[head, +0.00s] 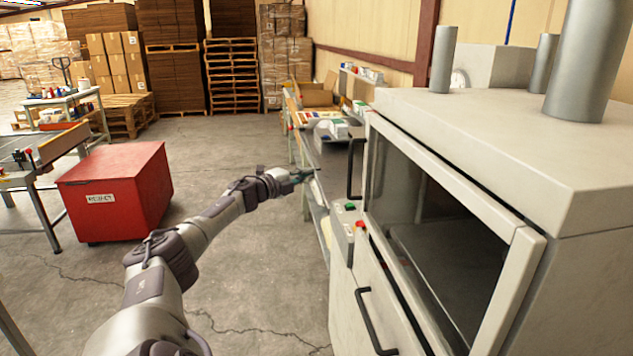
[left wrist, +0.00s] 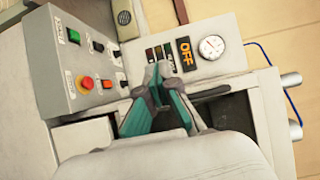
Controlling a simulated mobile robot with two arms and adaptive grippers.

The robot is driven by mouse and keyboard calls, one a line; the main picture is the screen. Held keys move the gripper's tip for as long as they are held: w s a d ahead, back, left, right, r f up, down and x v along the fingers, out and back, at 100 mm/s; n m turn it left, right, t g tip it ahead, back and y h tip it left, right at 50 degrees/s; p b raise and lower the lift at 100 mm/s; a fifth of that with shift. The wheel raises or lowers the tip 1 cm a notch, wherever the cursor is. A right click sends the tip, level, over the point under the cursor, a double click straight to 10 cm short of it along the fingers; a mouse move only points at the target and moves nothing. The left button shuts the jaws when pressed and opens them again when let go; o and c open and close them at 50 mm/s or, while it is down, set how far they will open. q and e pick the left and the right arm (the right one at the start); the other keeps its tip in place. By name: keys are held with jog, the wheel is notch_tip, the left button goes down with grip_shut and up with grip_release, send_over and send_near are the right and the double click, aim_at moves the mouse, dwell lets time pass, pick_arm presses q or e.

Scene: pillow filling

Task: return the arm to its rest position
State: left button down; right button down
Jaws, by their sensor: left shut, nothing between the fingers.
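My left arm reaches up from the bottom left of the head view, and its gripper (head: 302,174) is near the front left side of the big grey machine (head: 500,130). In the left wrist view the gripper (left wrist: 160,72) is shut and empty, its fingertips in front of the machine's panel with an OFF display (left wrist: 186,54) and a round gauge (left wrist: 211,47). I cannot tell whether the fingers touch anything. My right gripper is out of view.
The machine's control box (head: 346,222) with green and red buttons and a dark door handle (head: 356,165) are close to the gripper. A red reject bin (head: 118,190) stands on the left. A long workbench (head: 318,150) runs behind. The floor between is clear.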

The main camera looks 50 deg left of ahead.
pick_arm(q)
jog(key=s+d+f+n+g+y, duration=0.1)
jog(key=s+d+f+n+g, duration=0.2)
jog(key=f, duration=1.1)
jog(key=s+d+f+n+g, duration=0.15)
jog(key=s+d+f, duration=0.25)
jog(key=f, duration=1)
jog(key=s+d+f+n+g+y, duration=0.1)
jog(key=s+d+f+n+g, duration=0.2)
jog(key=f, duration=1)
jog(key=s+d+f+n+g+h, duration=0.1)
jog(key=s+d+f+n, duration=0.1)
jog(key=s+d+f, duration=0.6)
jog(key=s+d+f+n+g, duration=0.1)
jog(key=s+d+f+g, duration=0.1)
jog(key=s+d+f, duration=0.6)
jog(key=s+d+f+n+g+h, duration=0.1)
jog(key=s+d+f+g, duration=0.1)
jog(key=s+d+f, duration=0.2)
jog(key=s+d+f+n+g+h, duration=0.1)
jog(key=s+d+f, duration=0.4)
jog(key=s+d, duration=0.6)
jog(key=s+d+f+n+g, duration=0.2)
jog(key=s+d+f, duration=0.3)
jog(key=s+d, duration=0.3)
jog(key=d+g, duration=0.1)
jog(key=d, duration=0.2)
jog(key=shift+h+b, duration=0.4)
jog(key=shift+g, duration=0.25)
